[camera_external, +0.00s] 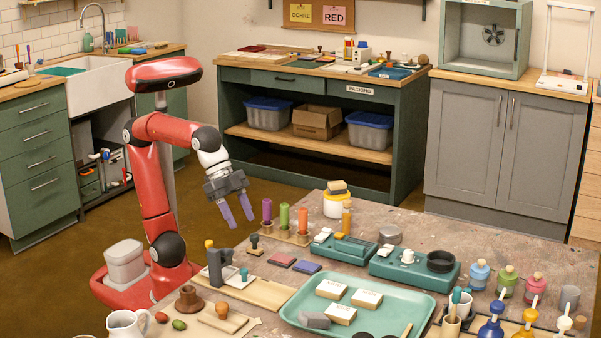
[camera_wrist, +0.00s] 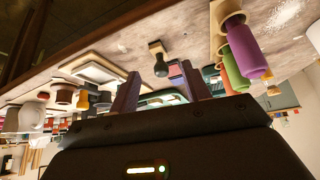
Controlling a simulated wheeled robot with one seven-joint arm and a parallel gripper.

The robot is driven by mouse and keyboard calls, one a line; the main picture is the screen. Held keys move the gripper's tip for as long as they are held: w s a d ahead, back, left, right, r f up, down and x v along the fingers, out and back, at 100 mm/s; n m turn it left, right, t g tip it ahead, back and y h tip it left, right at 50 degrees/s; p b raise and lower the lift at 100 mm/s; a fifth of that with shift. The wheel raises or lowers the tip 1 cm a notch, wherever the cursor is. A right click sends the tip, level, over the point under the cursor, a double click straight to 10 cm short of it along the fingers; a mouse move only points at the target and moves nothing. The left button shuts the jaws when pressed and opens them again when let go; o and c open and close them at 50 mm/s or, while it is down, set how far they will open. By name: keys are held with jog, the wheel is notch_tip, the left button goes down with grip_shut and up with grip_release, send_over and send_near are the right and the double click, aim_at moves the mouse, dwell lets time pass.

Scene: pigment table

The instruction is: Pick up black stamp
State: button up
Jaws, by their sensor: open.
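A small stamp with a dark, near-black knob (camera_external: 255,241) stands upright on the table, near its left edge, in the external view. It also shows in the wrist view as a dark stamp (camera_wrist: 160,68), lined up between my fingertips but farther away. My gripper (camera_external: 239,220) is open and empty, with its purple fingers pointing down. It hangs left of the stamp and higher, apart from it. In the wrist view both fingers of my gripper (camera_wrist: 160,72) are spread, with nothing between them.
A rack with red, green and purple cylinders (camera_external: 284,217) stands right of the stamp. A grey stand (camera_external: 216,268) is at the front left. A teal tray (camera_external: 400,325) with white blocks fills the middle.

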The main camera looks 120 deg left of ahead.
aim_at(252, 239)
jog(key=shift+w+d+r, duration=0.1)
jog(key=shift+w+d, duration=0.1)
jog(key=shift+w, duration=0.2)
jog(key=x, duration=0.7)
jog(key=shift+w, duration=0.2)
grip_shut()
jog(key=shift+r, duration=0.1)
